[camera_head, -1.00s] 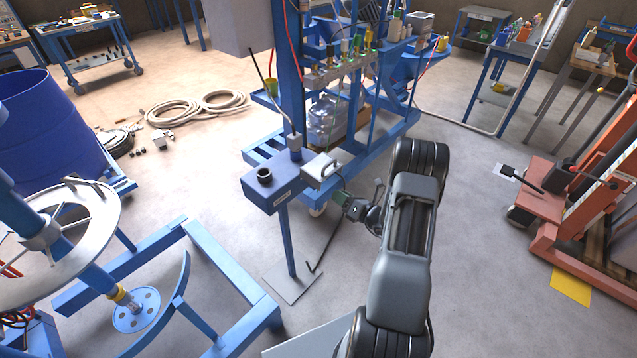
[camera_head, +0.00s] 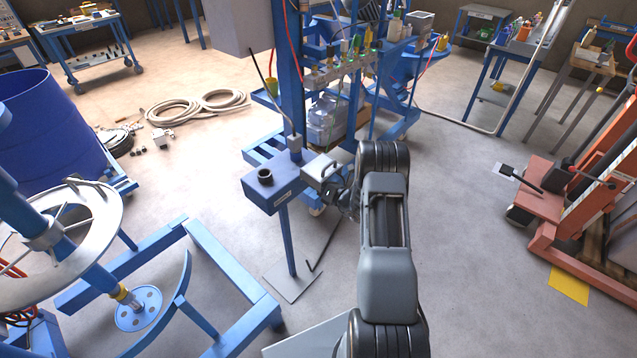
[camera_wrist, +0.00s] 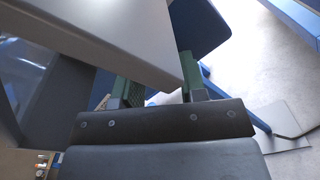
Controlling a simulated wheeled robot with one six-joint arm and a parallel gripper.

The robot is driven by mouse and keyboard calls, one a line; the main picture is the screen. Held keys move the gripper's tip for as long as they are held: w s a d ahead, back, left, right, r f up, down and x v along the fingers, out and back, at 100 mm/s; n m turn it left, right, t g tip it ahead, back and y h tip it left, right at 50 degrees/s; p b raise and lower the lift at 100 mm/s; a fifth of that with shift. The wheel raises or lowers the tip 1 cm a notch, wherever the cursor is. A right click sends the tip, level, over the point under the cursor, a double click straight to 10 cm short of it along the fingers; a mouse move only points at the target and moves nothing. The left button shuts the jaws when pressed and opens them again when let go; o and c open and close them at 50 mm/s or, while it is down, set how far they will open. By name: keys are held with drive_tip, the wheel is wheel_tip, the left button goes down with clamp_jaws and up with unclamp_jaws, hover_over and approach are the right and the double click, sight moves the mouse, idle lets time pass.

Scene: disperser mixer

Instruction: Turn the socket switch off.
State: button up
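A blue box on a post (camera_head: 270,190) stands in the middle of the head view, with a black round fitting (camera_head: 265,176) on top. A light grey box (camera_head: 325,166) is fixed at its right end. It is probably the socket with the switch, but I cannot make out the switch. My gripper (camera_head: 338,192) is right at the near right side of the grey box. In the wrist view, a large grey slab, likely that box (camera_wrist: 110,35), covers part of my gripper (camera_wrist: 152,90). Its two green fingers stand apart with nothing seen between them. Contact cannot be told.
A blue machine frame (camera_head: 290,80) with bottles and valves rises behind the box. A blue floor frame (camera_head: 235,290) with a wheel lies at left. An orange lift (camera_head: 570,190) stands at right. The floor between my arm and the lift is clear.

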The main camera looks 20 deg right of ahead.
drive_tip(key=shift+c, duration=0.2)
clamp_jaws()
drive_tip(key=shift+f+b, duration=0.1)
drive_tip(key=shift+b, duration=0.25)
drive_tip(key=n+b, duration=1.6)
drive_tip(key=b, duration=0.5)
drive_tip(key=shift+b, duration=0.35)
